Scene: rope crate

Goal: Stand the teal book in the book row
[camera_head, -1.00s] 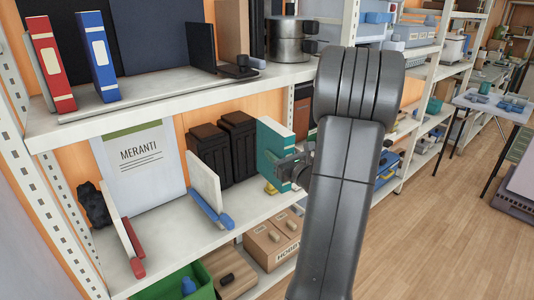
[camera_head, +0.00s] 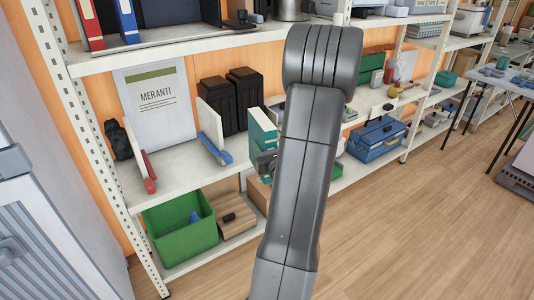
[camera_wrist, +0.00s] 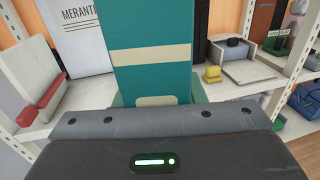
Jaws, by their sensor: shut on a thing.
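The teal book (camera_head: 263,128) is upright in my gripper (camera_head: 264,162), in front of the middle shelf. It is right of the bookend with the blue foot (camera_head: 211,124). A bookend with a red foot (camera_head: 142,155) stands further left on that shelf, with an open gap between the two. My gripper is shut on the book's lower part; my arm hides part of it in the head view. In the wrist view the teal book (camera_wrist: 150,25), with cream bands, rises above the gripper (camera_wrist: 160,118). The red-footed bookend (camera_wrist: 38,85) is at the left there.
A MERANTI panel (camera_head: 156,98) and black boxes (camera_head: 218,105) stand at the back of the shelf. A green crate (camera_head: 180,228) is below. A white rack post (camera_head: 90,140) stands at the left. Red and blue binders (camera_head: 127,20) are on the upper shelf.

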